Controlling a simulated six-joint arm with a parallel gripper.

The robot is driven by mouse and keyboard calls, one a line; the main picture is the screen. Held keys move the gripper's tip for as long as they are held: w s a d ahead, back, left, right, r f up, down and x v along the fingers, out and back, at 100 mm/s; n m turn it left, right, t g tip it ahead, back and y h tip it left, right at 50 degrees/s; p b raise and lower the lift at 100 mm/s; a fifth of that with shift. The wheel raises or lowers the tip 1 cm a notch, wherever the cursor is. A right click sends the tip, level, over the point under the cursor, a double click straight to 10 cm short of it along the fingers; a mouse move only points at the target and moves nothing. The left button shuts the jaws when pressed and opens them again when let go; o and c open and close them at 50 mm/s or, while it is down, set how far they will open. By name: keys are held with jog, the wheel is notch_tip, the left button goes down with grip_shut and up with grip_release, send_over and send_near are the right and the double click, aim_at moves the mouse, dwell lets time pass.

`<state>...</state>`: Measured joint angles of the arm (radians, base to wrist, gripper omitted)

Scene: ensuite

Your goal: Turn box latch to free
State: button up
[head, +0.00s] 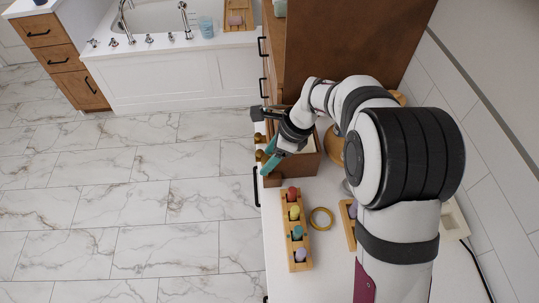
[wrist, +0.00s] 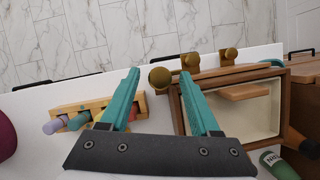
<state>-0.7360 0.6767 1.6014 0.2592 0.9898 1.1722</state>
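A brown wooden box (wrist: 274,73) with a pale panel inside its frame fills the right of the wrist view. In the head view the box (head: 306,170) stands on the white counter. Brass-coloured knobs stick out along its edge: a large round knob (wrist: 160,78) and two smaller ones (wrist: 191,61) (wrist: 230,54). I cannot tell which part is the latch. My gripper (wrist: 159,71) is open, with teal fingers apart. The large knob appears between the fingertips; I see no clear contact. In the head view my gripper (head: 267,165) is at the box's left end, partly hiding it.
A tall brown cabinet (head: 345,45) stands behind the box. A green bottle (wrist: 275,164) is close to the box. The tiled floor is clear.

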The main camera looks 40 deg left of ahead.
grip_shut()
jog(key=shift+n, duration=0.3)
jog(key=n+g+h, duration=0.1)
jog(key=n, duration=0.2)
jog(key=shift+w+a+n, duration=0.1)
jog(key=shift+n, duration=0.3)
jog(key=n+h, duration=0.1)
jog(key=n, duration=0.1)
jog(key=n+g, duration=0.1)
jog(key=n, duration=0.1)
jog(key=shift+w+a+n+h, duration=0.1)
jog(key=shift+n+h, duration=0.2)
jog(key=shift+h, duration=0.1)
jog(key=n+h, duration=0.1)
jog(key=n, duration=0.3)
jog(key=shift+a+h, duration=0.1)
jog(key=shift+h, duration=0.3)
jog(key=shift+a+n+h, duration=0.1)
jog(key=shift+n+h, duration=0.7)
jog(key=shift+n, duration=1.6)
jog(key=shift+o, duration=0.7)
grip_release()
